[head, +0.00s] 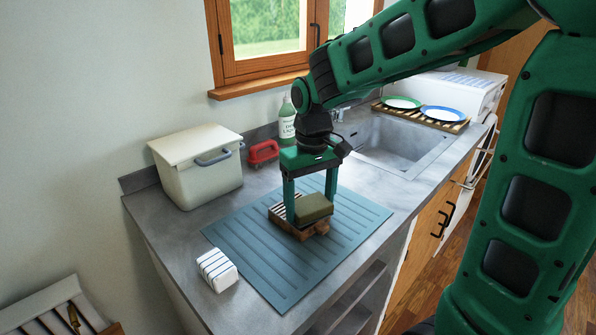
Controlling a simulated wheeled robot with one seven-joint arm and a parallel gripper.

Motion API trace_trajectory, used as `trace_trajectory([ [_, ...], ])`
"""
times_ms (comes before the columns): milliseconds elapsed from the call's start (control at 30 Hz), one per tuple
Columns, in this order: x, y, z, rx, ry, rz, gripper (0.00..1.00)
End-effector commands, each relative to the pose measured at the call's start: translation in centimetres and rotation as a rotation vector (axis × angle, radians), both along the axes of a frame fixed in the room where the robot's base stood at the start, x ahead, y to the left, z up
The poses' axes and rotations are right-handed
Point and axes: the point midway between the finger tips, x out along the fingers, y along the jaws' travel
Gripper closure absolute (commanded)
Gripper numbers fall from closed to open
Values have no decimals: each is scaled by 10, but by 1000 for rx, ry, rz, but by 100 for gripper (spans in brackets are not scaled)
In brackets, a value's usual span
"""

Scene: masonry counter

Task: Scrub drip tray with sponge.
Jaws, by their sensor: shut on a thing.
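My gripper (311,203) points down over the blue-grey ridged mat and is shut on an olive-green sponge (315,207). The sponge sits between its two green fingers. Directly under the sponge is a small brown tray with a light slatted top (279,212), which I take to be the drip tray. It lies on the mat, and its slats show to the left of the sponge. The sponge appears to rest on the tray, but their contact is partly hidden. The sponge and near finger cover much of the tray's top.
The ridged mat (264,276) lies on the grey counter. A striped white block (217,270) is at its left. A cream lidded bin (200,175), red-handled item (263,152) and green bottle (287,122) stand behind. The sink (392,145) and plate rack (424,117) are right.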

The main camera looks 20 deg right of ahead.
Motion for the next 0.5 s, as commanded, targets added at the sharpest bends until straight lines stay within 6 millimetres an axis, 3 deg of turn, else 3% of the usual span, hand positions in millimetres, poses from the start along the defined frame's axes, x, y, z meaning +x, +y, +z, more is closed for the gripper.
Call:
trace_trajectory([
  [33, 2, 0, 15, 1, -8, -1, 59],
  [500, 1, -1, 55, 1, -4, -1, 59],
])
